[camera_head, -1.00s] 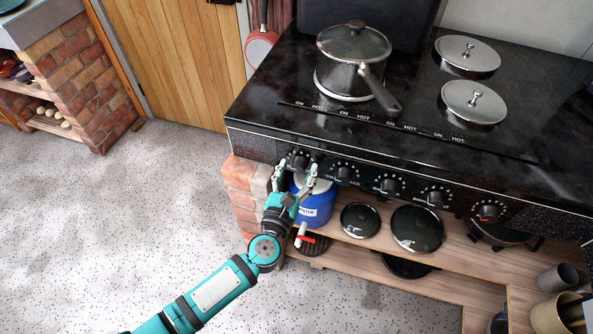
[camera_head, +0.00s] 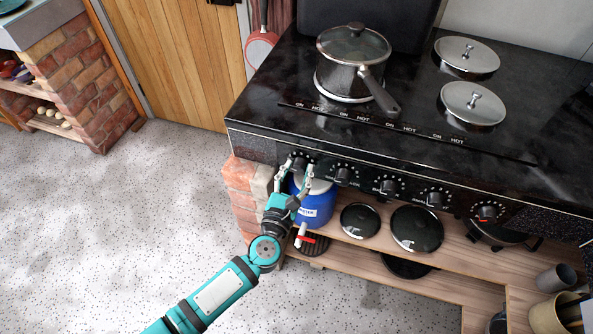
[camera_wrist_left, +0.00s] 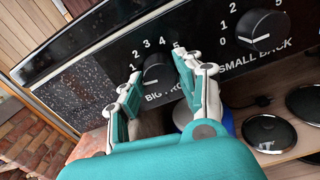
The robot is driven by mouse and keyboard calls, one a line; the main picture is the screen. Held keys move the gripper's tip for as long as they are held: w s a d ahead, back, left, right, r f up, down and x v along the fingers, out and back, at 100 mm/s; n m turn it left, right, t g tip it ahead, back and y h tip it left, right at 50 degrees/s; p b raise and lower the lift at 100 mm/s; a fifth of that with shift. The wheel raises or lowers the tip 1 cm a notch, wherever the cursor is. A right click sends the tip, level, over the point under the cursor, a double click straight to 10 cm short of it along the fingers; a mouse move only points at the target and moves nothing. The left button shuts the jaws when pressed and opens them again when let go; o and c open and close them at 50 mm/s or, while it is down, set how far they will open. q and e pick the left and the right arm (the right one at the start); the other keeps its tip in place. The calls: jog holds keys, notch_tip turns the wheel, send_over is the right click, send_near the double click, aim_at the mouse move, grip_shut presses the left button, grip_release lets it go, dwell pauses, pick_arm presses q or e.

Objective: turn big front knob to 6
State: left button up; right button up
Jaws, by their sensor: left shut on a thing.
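The big front knob (camera_head: 299,163) is the leftmost black knob on the stove's front panel. It also shows in the left wrist view (camera_wrist_left: 157,69), under printed numbers 1 to 4 with a further number partly covered by the right finger. Its label, starting "BIG", is partly hidden by the fingers. My left gripper (camera_head: 298,169) has its two fingers on either side of this knob and is shut on it; the fingers also show in the left wrist view (camera_wrist_left: 158,75). I cannot tell which number the knob points to. My right gripper is not in view.
More knobs run to the right, the nearest being the small back knob (camera_wrist_left: 262,29). A lidded pot (camera_head: 352,62) stands on the stove top (camera_head: 270,95). A blue container (camera_head: 316,207) and black lids (camera_head: 417,229) are on the shelf below. The floor at left is clear.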

pick_arm(q)
jog(key=m+p, duration=0.1)
jog(key=m, duration=0.3)
jog(key=m+p, duration=0.1)
jog(key=m, duration=0.4)
jog(key=shift+p, duration=0.3)
jog(key=m+p, duration=0.1)
jog(key=m, duration=0.3)
jog(key=shift+m, duration=0.3)
jog(key=m+p, duration=0.1)
jog(key=m, duration=0.3)
jog(key=shift+s, duration=0.1)
jog(key=m+p, duration=0.1)
jog(key=m, duration=0.4)
jog(key=m+p, duration=0.1)
jog(key=m, duration=0.2)
jog(key=shift+m, duration=0.3)
jog(key=m+p, duration=0.1)
jog(key=m, duration=0.2)
jog(key=shift+f+m, duration=0.1)
jog(key=shift+m, duration=2.4)
